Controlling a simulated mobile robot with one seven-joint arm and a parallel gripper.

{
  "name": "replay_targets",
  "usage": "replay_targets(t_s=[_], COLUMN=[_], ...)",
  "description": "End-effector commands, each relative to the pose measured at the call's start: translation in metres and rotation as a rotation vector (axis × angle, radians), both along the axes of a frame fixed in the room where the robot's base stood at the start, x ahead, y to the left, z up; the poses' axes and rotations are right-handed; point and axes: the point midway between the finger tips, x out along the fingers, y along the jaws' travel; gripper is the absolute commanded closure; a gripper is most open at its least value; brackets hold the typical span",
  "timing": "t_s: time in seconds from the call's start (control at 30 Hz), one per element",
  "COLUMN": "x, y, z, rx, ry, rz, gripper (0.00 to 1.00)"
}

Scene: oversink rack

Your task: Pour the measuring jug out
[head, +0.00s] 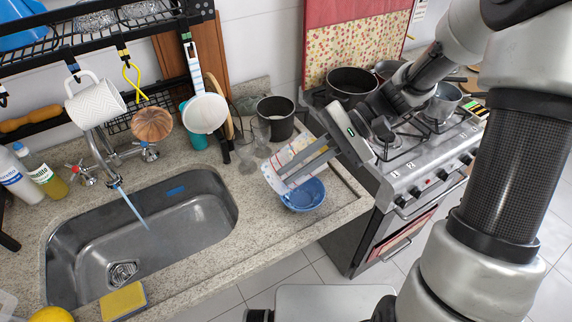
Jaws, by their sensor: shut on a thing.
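My gripper (281,174) is above the right end of the counter, its two long grey fingers reaching down to the left. It is shut on a pale, see-through piece with coloured marks, which looks like the measuring jug (271,181). The jug appears tilted, and the fingers hide part of it. A small blue bowl (304,196) is just below and to the right of the fingertips, near the counter's front edge. I cannot tell what is in the jug or the bowl.
A steel sink (190,215) with a tap (112,180) fills the left of the counter. A dark pot (275,118) and clear glassware (247,160) stand behind my gripper. The stove (420,165) with pans is to the right. Mugs and utensils hang from the rack (90,42).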

Motion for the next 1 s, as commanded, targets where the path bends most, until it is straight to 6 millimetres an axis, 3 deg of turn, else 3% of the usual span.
replay_targets(t_s=[0.17,0.43,0.7,1.0], x=[-0.009,-0.029,-0.032,-0.041], y=[0.02,0.068,0.076,0.099], z=[0.0,0.002,-0.028,-0.046], rx=[-0.045,-0.196,-0.632,-0.853], ry=[-0.024,-0.094,-0.269,-0.359], rz=[0.006,0.014,0.021,0.018], gripper=[1.0,1.0,1.0,1.0])
